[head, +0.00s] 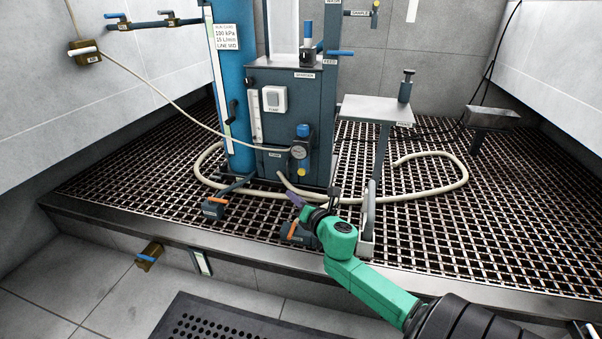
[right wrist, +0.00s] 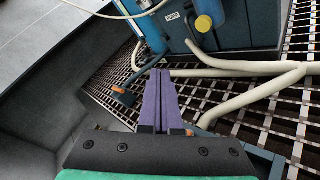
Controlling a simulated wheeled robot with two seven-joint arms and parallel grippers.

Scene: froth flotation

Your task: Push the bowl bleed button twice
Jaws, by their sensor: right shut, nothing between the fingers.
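A small yellow button (head: 301,172) shows at the lower end of the regulator unit (head: 302,140), below its round gauge, on the front of the blue-grey machine cabinet. I take it as the bowl bleed button; no label on it is readable. In the right wrist view a yellow button (right wrist: 203,23) shows at the top, beyond and right of the fingertips. My right gripper (head: 295,199), with purple fingers, is below the button in the head view and apart from it. Its fingers (right wrist: 161,75) are shut together with nothing between them. My left gripper is out of view.
A pale hose (head: 430,155) loops over the grating floor (head: 520,210) around the cabinet (head: 275,85). Orange-handled valves (head: 214,206) sit low near the grating's front. A small metal table (head: 375,110) stands right of the cabinet. The grating further right is mostly clear.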

